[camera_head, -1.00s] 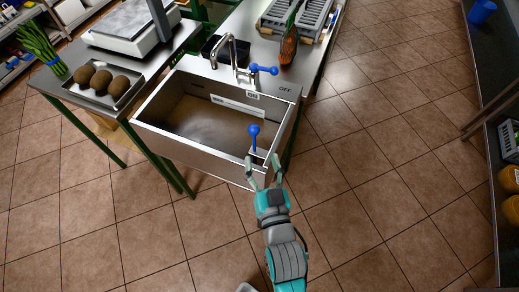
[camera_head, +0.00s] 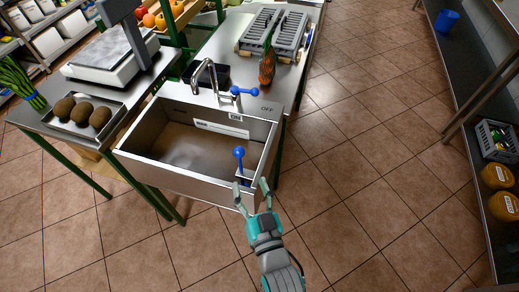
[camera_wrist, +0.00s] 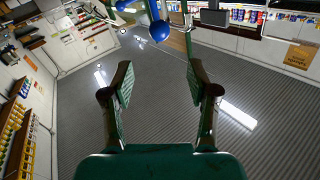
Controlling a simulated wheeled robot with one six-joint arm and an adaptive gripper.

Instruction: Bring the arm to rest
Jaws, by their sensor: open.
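My gripper (camera_head: 254,197) is open and empty in the head view, its fingers pointing up at the front right corner of the steel sink (camera_head: 192,184). It also shows in the wrist view (camera_wrist: 160,82), with its two fingers spread wide apart and nothing between them. A blue-knobbed lever (camera_head: 239,158) stands just beyond the fingertips, at the sink's right end. In the wrist view a blue ball knob (camera_wrist: 161,31) shows ahead of the fingers, apart from them. I cannot tell from the head view whether a finger touches the sink wall.
A tap (camera_head: 208,75) and a blue tap handle (camera_head: 243,91) are behind the basin. A tray of brown round fruit (camera_head: 80,113) and a scale (camera_head: 110,58) stand left. A shelf with yellow jars (camera_head: 497,177) is at the right. The tiled floor (camera_head: 350,150) between is clear.

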